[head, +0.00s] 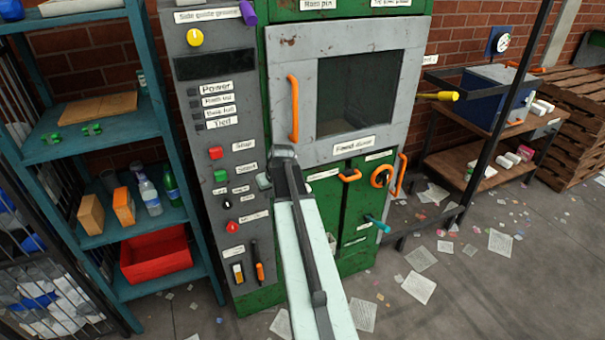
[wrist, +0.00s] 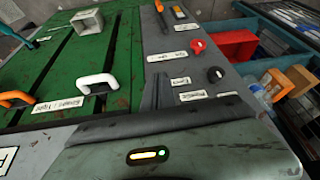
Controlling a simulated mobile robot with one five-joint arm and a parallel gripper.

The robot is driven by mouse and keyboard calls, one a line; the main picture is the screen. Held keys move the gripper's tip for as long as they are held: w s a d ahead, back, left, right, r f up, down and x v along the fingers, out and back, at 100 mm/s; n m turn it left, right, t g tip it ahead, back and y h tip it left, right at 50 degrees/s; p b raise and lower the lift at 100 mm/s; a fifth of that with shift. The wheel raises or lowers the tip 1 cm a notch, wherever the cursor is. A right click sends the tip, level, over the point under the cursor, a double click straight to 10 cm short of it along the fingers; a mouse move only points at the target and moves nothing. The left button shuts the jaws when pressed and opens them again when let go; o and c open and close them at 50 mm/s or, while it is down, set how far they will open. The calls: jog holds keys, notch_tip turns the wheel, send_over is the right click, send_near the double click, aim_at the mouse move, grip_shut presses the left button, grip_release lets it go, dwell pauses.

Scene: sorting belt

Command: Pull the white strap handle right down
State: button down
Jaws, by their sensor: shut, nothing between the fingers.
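The white strap handle (wrist: 97,82) shows in the wrist view on the green front of the machine, to the left of my gripper's fingers. It is a white loop on dark mounts, and it looks raised from the panel. In the head view my arm hides it. My gripper (wrist: 157,93) is shut and empty, apart from the handle, with its grey fingers in front of the edge of the grey control panel. In the head view my gripper (head: 264,181) shows beside the end of my arm, close to the panel.
An orange handle (wrist: 18,100) is left of the white one in the wrist view. A red knob (wrist: 198,46) and a black knob (wrist: 216,74) stick out of the panel. A pale box (wrist: 87,23) juts from the green front. A shelf (head: 120,143) stands at the left.

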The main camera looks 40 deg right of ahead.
jog(key=s+d+r+p, duration=0.1)
jog(key=s+d+r, duration=0.1)
jog(key=d, duration=0.5)
jog(key=s+d+r+m+t+h, duration=0.1)
jog(key=s+d+r, duration=0.1)
jog(key=d, duration=0.6)
jog(key=shift+r+h+p, duration=0.3)
jog(key=shift+r+p, duration=0.05)
jog(key=shift+r, duration=0.15)
jog(key=shift+f, duration=0.15)
jog(key=b+x, duration=0.9)
jog(key=x, duration=0.1)
jog(key=shift+f, duration=0.25)
jog(key=f+b, duration=0.2)
jog(key=b, duration=0.1)
jog(key=shift+s+a+f, duration=0.2)
jog(key=shift+s+f, duration=0.1)
jog(key=shift+f, duration=0.05)
jog(key=shift+s+f, duration=0.1)
jog(key=shift+f, duration=0.15)
